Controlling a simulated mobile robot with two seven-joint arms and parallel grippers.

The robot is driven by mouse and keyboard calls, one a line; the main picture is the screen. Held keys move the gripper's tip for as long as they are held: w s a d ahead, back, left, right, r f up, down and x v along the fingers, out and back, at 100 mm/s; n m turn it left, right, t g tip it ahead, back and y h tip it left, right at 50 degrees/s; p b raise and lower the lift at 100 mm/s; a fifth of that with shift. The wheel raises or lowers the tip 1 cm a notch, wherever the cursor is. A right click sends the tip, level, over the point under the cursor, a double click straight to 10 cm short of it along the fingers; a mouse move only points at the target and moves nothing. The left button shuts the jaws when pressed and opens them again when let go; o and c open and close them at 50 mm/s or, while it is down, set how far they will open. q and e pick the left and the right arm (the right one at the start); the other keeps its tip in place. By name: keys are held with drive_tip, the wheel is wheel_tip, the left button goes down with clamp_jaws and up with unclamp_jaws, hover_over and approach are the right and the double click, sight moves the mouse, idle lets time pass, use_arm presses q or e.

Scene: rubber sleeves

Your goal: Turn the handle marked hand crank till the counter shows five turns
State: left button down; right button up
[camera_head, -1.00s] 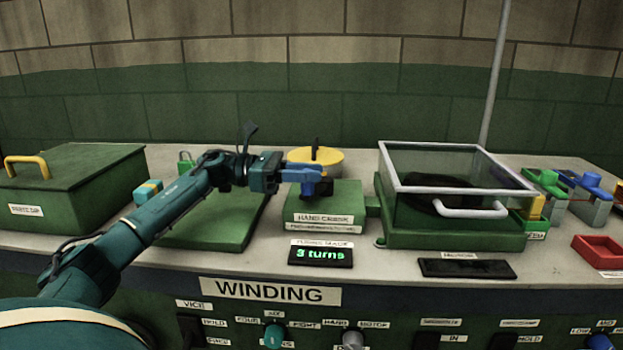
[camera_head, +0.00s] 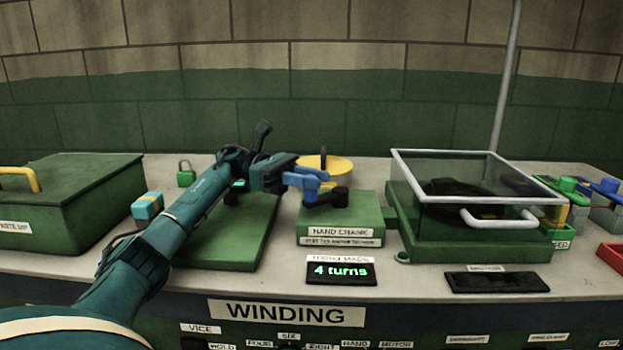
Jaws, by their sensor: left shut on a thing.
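The hand crank is a green box (camera_head: 358,217) labelled HAND CRANK, with a dark crank arm (camera_head: 335,198) on its top and a yellow disc (camera_head: 332,166) behind it. My left gripper (camera_head: 312,180) has blue fingers and is shut on the crank's handle at the left of the crank arm. The fingers hide most of the handle. The counter (camera_head: 341,271) in front of the box reads "4 turns" in green. My right gripper is not in view.
A glass-lidded green box (camera_head: 470,239) stands right of the crank. A flat green plate (camera_head: 222,245) lies left of it, with a lidded green box (camera_head: 80,195) at far left.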

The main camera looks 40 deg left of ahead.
use_arm(q)
drive_tip(key=shift+w+a+r+m+g+h, duration=0.1)
drive_tip(key=shift+w+a+m+g+h, duration=0.1)
drive_tip(key=shift+m+g, duration=0.2)
drive_tip(key=shift+w+a+r+m+g+h, duration=0.1)
drive_tip(key=shift+a+m+g, duration=0.15)
drive_tip(key=shift+g, duration=0.25)
drive_tip(key=shift+a+m+g+b, duration=0.1)
drive_tip(key=shift+m+g+b, duration=0.2)
drive_tip(key=shift+g, duration=0.2)
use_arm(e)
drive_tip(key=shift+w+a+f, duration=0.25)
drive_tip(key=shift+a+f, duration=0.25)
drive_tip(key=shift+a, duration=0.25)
use_arm(q)
drive_tip(key=c, duration=1.2)
unclamp_jaws()
drive_tip(key=shift+f, duration=0.15)
wheel_tip(320, 180, up, 10)
drive_tip(key=shift+f+p, duration=0.2)
drive_tip(key=shift+p, duration=0.5)
drive_tip(key=shift+r, duration=0.25)
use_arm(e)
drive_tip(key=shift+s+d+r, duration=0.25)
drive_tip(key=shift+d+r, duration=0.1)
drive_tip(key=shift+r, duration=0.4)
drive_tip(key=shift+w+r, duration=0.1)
